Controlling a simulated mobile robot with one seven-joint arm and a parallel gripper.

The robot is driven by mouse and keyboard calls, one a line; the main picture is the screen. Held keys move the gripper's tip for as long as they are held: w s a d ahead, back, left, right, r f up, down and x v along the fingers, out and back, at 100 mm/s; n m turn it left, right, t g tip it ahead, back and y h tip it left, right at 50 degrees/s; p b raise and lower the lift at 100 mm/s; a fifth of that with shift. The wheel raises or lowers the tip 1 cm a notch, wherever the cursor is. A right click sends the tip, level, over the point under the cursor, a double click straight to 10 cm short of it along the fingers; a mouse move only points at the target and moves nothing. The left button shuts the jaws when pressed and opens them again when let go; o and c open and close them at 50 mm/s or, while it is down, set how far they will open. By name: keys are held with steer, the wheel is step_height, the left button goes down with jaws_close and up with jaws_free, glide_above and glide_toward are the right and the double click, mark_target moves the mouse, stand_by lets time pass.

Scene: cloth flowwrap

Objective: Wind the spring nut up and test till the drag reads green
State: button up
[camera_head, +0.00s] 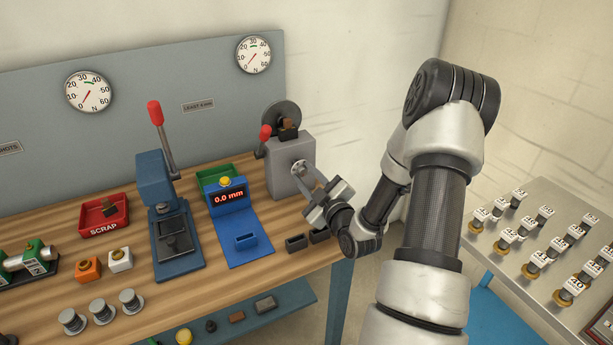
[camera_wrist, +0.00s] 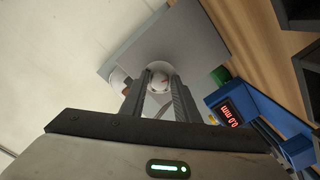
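A grey box-shaped unit (camera_head: 291,160) stands at the bench's right end, with a dark reel on top and a red-knobbed lever on its left. A round pale knob (camera_head: 298,166), probably the spring nut, sits on its front face; the wrist view shows it too (camera_wrist: 160,83). My gripper (camera_head: 303,172) reaches the knob, with one finger on each side of it. Whether the fingers press on it is unclear. Two round dials hang on the grey backboard, left (camera_head: 89,92) and right (camera_head: 254,55). Each has a green band near the top and a red needle pointing low left.
Left of the unit stand a blue gauge (camera_head: 229,197) reading 0.0 mm, a green tray (camera_head: 208,185) and a blue lever press (camera_head: 156,180). A red SCRAP tray (camera_head: 104,227) lies further left. Dark small bins (camera_head: 297,243) sit near the bench edge below my gripper. A side table (camera_head: 520,268) holds several numbered parts.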

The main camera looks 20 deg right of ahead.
jaws_close()
steer(key=shift+m, duration=0.3)
